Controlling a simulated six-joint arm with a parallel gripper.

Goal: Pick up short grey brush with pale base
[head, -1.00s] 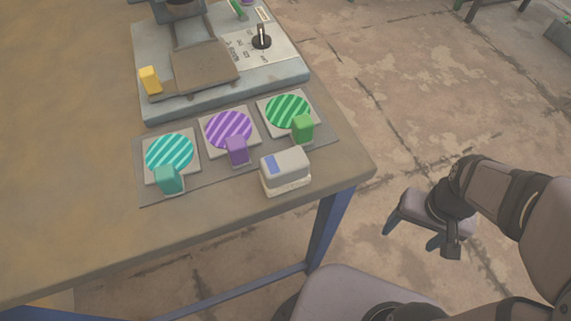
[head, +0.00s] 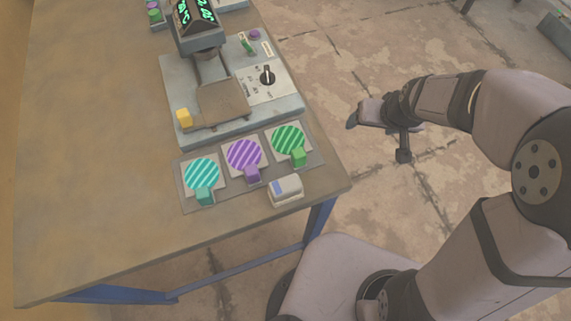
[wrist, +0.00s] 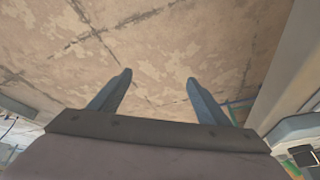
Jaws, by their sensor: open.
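The short grey brush with a pale base (head: 286,189) lies near the table's front right corner, in the head view. It has a grey top, a blue patch on its left end and a pale underside. My gripper (head: 352,122) is off the table to the right, over the floor, well apart from the brush. In the wrist view my gripper (wrist: 158,82) has its two fingers spread with nothing between them. The brush does not show in the wrist view.
Plates with teal (head: 202,175), purple (head: 244,156) and green (head: 289,140) striped discs lie left of and behind the brush on a grey mat (head: 190,206). A press (head: 186,143) with a dial stands behind them. The table's (head: 120,215) left side is clear.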

